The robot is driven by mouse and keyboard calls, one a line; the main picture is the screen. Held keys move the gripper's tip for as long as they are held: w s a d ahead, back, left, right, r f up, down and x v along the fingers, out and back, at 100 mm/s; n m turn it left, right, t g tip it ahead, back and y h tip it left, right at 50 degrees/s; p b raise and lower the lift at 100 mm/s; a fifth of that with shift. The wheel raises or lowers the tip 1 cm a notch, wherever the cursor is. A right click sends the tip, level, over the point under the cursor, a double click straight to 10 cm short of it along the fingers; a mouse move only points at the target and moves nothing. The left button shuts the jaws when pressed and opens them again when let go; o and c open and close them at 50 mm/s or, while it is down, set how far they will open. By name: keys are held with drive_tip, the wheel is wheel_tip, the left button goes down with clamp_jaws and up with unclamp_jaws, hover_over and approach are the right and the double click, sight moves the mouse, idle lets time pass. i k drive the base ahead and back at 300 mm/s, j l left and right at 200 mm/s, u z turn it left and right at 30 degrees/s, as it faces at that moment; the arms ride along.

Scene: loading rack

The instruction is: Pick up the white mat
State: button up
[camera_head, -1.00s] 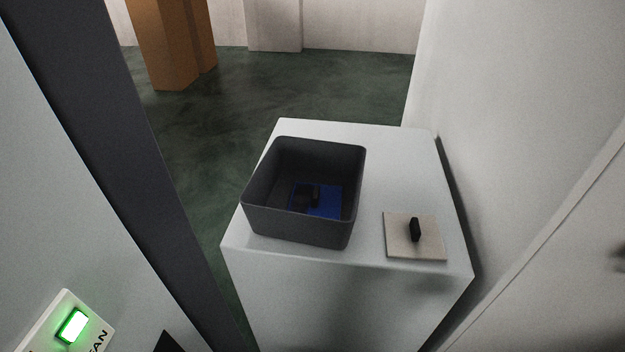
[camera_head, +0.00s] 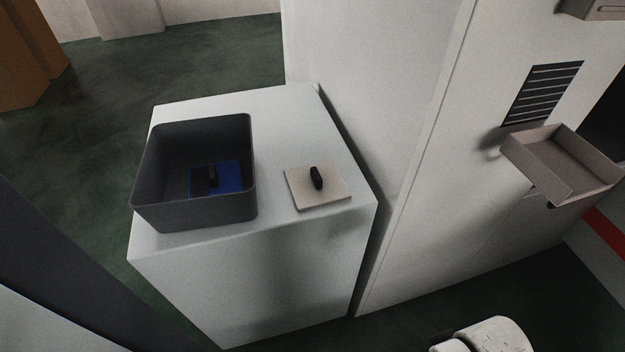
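The white mat (camera_head: 333,196) is a thin, off-white square lying flat on the right part of a white block-shaped stand (camera_head: 285,125). A small black upright knob (camera_head: 316,177) stands at its middle. The mat lies to the right of a dark grey bin and apart from it. My gripper's fingers are not in view. A white rounded part at the bottom right edge looks like part of my arm.
The open dark grey bin (camera_head: 196,219) holds a blue mat (camera_head: 229,177) with a black knob. A white wall stands close behind the stand's right side. A grey tray (camera_head: 576,184) juts from the wall at right.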

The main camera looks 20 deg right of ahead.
sight(311, 186)
drive_tip(key=i+l, duration=0.3)
drive_tip(key=l, duration=0.15)
drive_tip(key=i+l, duration=0.3)
drive_tip(key=l, duration=0.15)
